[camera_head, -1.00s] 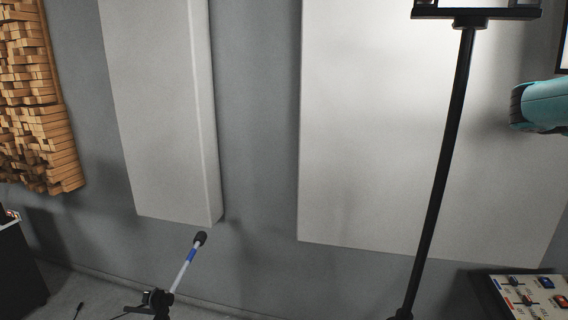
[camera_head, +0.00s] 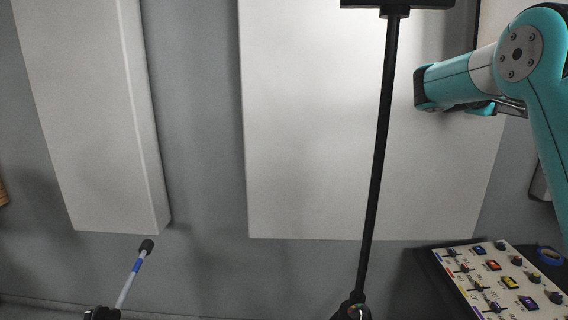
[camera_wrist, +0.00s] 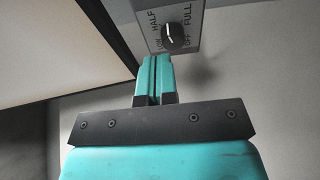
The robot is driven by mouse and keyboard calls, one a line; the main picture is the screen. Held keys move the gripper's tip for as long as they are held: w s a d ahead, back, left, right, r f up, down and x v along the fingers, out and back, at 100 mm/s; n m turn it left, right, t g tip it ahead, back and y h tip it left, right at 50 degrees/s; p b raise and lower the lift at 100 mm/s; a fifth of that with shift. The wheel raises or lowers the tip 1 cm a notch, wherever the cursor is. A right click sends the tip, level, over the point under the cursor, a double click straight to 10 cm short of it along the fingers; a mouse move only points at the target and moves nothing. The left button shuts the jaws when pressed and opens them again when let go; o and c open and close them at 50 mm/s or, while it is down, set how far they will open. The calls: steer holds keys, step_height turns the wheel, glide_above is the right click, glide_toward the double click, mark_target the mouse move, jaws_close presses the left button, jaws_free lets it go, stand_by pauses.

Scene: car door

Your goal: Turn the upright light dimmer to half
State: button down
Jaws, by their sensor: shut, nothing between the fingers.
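The light dimmer shows in the wrist view as a grey plate with a round black knob (camera_wrist: 174,37). Words stand around the knob: LOW at left, HALF at upper left, FULL at right, OFF at lower right. In the picture the fingertips lie just below the knob and overlap the plate's lower edge. Whether they touch it is unclear. The dimmer is not seen in the head view.
A black stand pole (camera_head: 378,160) rises before white wall panels (camera_head: 300,130). A control board (camera_head: 500,280) with several knobs and coloured switches stands at lower right. A pale panel with a dark edge (camera_wrist: 60,50) lies left of my gripper.

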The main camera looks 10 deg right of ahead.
steer(key=d+f, duration=0.2)
steer(key=d, duration=0.3)
steer(key=shift+w+d+b, duration=0.2)
steer(key=shift+d+b, duration=0.2)
steer(key=shift+b, duration=0.05)
stand_by(0.5)
stand_by(0.3)
